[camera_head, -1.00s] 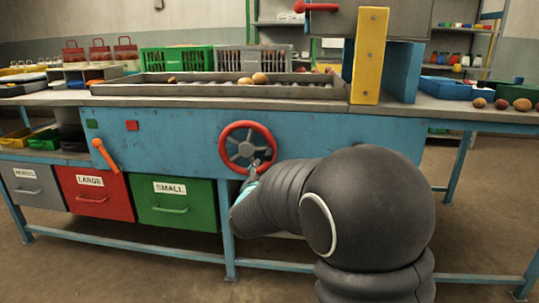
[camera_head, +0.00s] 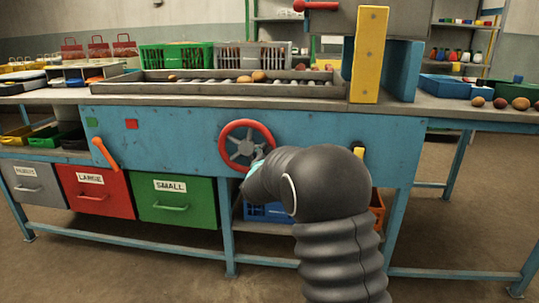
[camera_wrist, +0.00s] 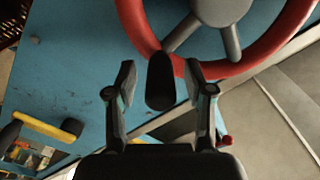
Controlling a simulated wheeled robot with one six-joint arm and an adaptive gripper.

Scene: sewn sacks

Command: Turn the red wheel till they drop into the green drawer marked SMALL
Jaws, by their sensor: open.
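The red wheel (camera_head: 223,136) with grey spokes is on the blue front panel of the bench; its lower part fills the top of the wrist view (camera_wrist: 233,70). A dark knob (camera_wrist: 160,82) stands out at its rim, between my two fingers. My gripper (camera_wrist: 160,85) is open, a finger either side of the knob, with gaps showing. In the head view my gripper (camera_head: 257,160) is at the wheel's lower right. The green drawer marked SMALL (camera_head: 190,190) is below left of the wheel and looks shut. Several brownish round things (camera_head: 258,76) lie on the roller tray (camera_head: 130,90).
A red drawer marked LARGE (camera_head: 95,190) and a grey drawer (camera_head: 35,187) are left of the green one. An orange lever (camera_head: 105,154) is on the panel's left. A yellow post (camera_head: 368,55) stands on the bench. A blue crate (camera_head: 262,211) is under the bench.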

